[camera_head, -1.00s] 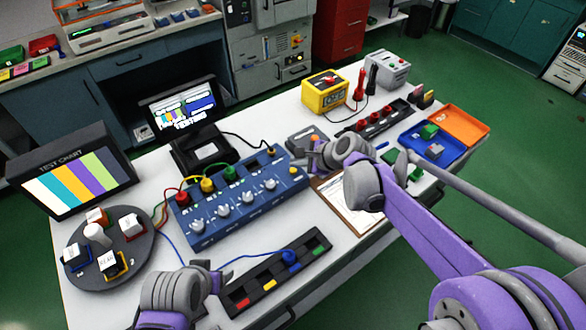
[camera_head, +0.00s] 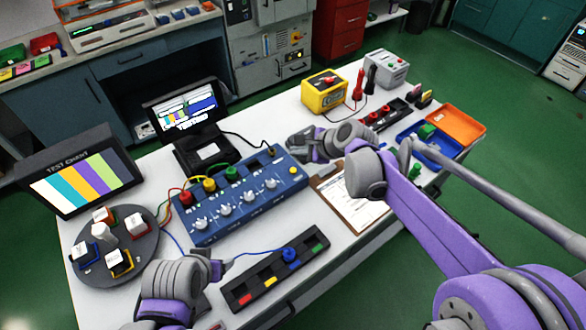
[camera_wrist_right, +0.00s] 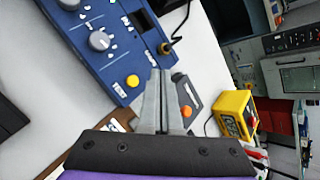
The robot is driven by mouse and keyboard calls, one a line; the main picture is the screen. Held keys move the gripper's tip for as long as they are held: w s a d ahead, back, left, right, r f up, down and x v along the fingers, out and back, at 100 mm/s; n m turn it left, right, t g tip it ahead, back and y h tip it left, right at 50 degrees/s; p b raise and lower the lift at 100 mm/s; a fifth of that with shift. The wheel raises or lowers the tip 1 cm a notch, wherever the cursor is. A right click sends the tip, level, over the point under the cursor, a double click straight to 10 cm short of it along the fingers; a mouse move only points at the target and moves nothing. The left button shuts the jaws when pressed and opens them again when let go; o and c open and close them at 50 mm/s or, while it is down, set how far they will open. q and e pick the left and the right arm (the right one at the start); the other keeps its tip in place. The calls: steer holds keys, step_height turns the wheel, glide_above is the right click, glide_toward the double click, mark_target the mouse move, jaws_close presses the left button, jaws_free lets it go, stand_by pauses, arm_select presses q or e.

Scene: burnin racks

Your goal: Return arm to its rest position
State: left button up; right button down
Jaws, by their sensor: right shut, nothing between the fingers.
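My right arm reaches in from the right in the head view, over the white table (camera_head: 340,245). Its gripper (camera_head: 297,145) is above the table, just beyond the right end of the blue box with knobs (camera_head: 240,205). In the right wrist view the gripper's fingers (camera_wrist_right: 160,95) are together with nothing between them. The yellow button and a corner of the blue box (camera_wrist_right: 100,45) show there beside the fingertips. My left gripper (camera_head: 220,268) is low at the bottom left, near the black strip with coloured pieces (camera_head: 265,285); its fingers are too unclear to judge.
A clipboard (camera_head: 345,215) lies under my right arm. A yellow meter (camera_head: 324,92), a blue tray (camera_head: 455,162) and an orange tray (camera_head: 475,125) are at the right. A round turntable with blocks (camera_head: 90,275), a test chart screen (camera_head: 80,180) and a small monitor (camera_head: 187,110) stand at left.

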stand_by(0.3)
steer(key=s+d+f+n+h, duration=0.1)
steer(key=s+d+n+h, duration=0.1)
steer(key=s+d+n, duration=0.3)
steer(key=s+d+f+n+h, duration=0.2)
steer(key=s+d+n, duration=0.4)
steer(key=s, duration=0.8)
steer(key=s+d+f+n+h, duration=0.1)
steer(key=s+d+n+h, duration=0.1)
steer(key=s+d+n, duration=0.3)
steer(key=s+n, duration=0.1)
steer(key=s, duration=0.3)
steer(key=shift+s+d+f+g+h, duration=0.25)
steer(key=shift+s+d+g+h, duration=0.05)
steer(key=shift+g+h, duration=0.1)
stand_by(3.4)
